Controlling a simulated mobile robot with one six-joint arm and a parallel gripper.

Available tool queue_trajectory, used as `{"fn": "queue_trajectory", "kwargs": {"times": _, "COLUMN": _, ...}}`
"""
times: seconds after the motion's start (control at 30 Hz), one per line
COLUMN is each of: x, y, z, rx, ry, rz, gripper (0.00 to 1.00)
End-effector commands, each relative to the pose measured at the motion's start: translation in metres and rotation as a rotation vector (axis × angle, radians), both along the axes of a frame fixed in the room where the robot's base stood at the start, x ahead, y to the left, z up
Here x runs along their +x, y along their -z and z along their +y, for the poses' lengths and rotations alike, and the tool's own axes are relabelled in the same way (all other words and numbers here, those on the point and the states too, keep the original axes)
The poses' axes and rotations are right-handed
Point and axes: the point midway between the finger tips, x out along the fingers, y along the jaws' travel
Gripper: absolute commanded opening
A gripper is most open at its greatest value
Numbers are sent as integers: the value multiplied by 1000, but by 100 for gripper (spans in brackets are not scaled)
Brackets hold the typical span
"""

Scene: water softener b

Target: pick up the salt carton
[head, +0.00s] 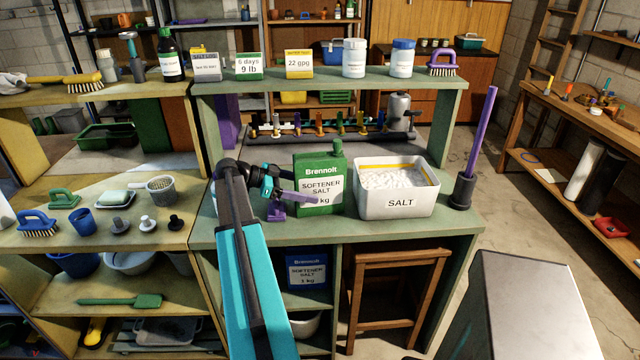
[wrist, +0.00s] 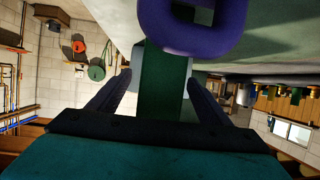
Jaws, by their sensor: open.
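A green softener salt carton (head: 320,200) stands upright on the bench, left of a white open tub (head: 412,207) labelled SALT and filled with white grains. My gripper (head: 303,197) is at the carton's left side, low down, with its purple fingers pointing at it. In the wrist view, which is upside down, the carton's dark green narrow side (wrist: 162,90) shows between the two open fingers. I cannot tell how far the fingertips reach along its faces. A blue softener salt carton (head: 307,271) stands on the shelf under the bench.
A purple loop-shaped object (wrist: 190,28) is close to my gripper in the wrist view. A purple rod in a dark holder (head: 463,190) stands right of the tub. A raised shelf (head: 330,82) with small boxes and jars runs behind the carton. A wooden stool (head: 398,260) is under the bench.

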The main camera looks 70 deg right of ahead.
Motion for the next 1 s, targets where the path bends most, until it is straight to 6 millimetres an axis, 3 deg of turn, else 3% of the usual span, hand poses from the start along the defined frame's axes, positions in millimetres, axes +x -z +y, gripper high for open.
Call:
{"fn": "queue_trajectory", "kwargs": {"times": 0.17, "x": -8, "y": 4, "z": -4, "rx": 0, "ry": -1, "rz": 0, "gripper": 72}}
{"fn": "queue_trajectory", "kwargs": {"times": 0.7, "x": -8, "y": 4, "z": -4, "rx": 0, "ry": -1, "rz": 0, "gripper": 70}}
{"fn": "queue_trajectory", "kwargs": {"times": 1.0, "x": -8, "y": 4, "z": -4, "rx": 0, "ry": 0, "rz": 0, "gripper": 20}}
